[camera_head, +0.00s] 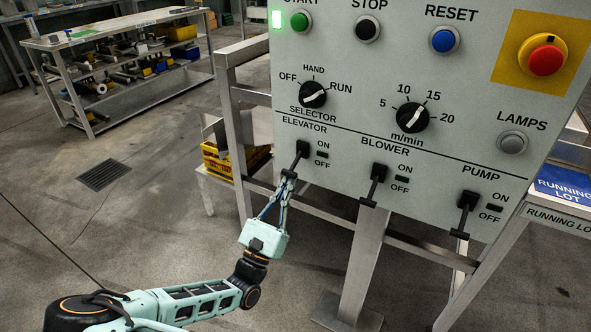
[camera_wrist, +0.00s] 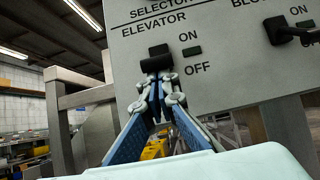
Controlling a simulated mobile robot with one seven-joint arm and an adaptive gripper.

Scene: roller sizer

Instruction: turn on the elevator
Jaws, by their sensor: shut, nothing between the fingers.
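The elevator switch is a black lever (camera_head: 301,152) under the ELEVATOR label on the grey panel, left of its ON and OFF marks. Its arm slants down toward a black crossbar handle. In the wrist view the handle (camera_wrist: 157,60) is at upper middle. My gripper (camera_head: 287,180) is shut and empty, reaching up from below. In the wrist view its fingertips (camera_wrist: 157,80) are together just under the handle, touching or nearly touching it; I cannot tell which.
The blower lever (camera_head: 375,185) and pump lever (camera_head: 466,212) hang down to the right. Above are the selector knob (camera_head: 313,95), the speed knob (camera_head: 412,117) and the red emergency button (camera_head: 546,60). A green lamp (camera_head: 277,19) glows by START. Open floor lies left.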

